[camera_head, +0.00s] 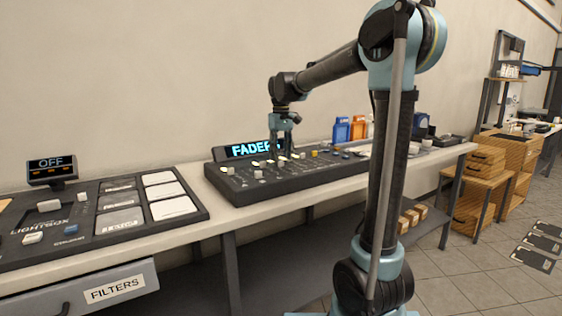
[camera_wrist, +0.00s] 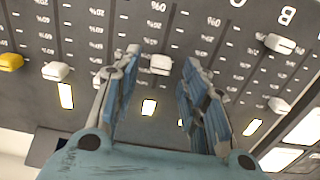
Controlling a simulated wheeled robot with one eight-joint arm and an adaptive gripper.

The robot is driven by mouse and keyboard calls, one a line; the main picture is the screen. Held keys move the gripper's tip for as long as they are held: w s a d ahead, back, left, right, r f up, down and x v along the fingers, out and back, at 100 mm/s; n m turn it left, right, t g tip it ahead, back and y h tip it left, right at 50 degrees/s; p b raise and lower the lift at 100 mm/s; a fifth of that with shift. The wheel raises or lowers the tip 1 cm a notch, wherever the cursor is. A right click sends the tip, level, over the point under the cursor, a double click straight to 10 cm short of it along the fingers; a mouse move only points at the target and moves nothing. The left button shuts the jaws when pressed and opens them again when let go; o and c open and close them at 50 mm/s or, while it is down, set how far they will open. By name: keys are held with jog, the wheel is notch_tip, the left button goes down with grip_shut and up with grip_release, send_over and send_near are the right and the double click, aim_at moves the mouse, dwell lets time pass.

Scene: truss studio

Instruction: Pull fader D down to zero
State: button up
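The fader console (camera_head: 240,186) is a dark panel on the bench, with a lit display (camera_head: 250,150) reading "FADER" and a partly covered last part. My gripper (camera_head: 281,157) points down over the console's back half. In the wrist view my gripper (camera_wrist: 156,75) is open, its two fingers apart. A white fader cap (camera_wrist: 160,64) shows between the fingertips; contact cannot be told. Its letter is out of view. Another white cap (camera_wrist: 104,74) is partly behind the left finger.
Other white caps (camera_wrist: 55,71) (camera_wrist: 280,43) and a yellow cap (camera_wrist: 10,62) stand close on either side. A lightbox panel (camera_head: 85,245) with an "OFF" display lies to the left. Blue and orange boxes (camera_head: 349,130) stand behind the console.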

aim_at(290, 172)
jog(key=shift+f, duration=1.2)
jog(key=shift+c, duration=0.2)
grip_shut()
jog(key=shift+s+d, duration=0.6)
jog(key=shift+s, duration=0.3)
jog(key=shift+s+d, duration=0.6)
jog(key=shift+s, duration=0.3)
jog(key=shift+s+d, duration=0.6)
jog(key=shift+s, duration=0.3)
jog(key=shift+o, duration=0.2)
grip_release()
jog(key=shift+r, duration=0.1)
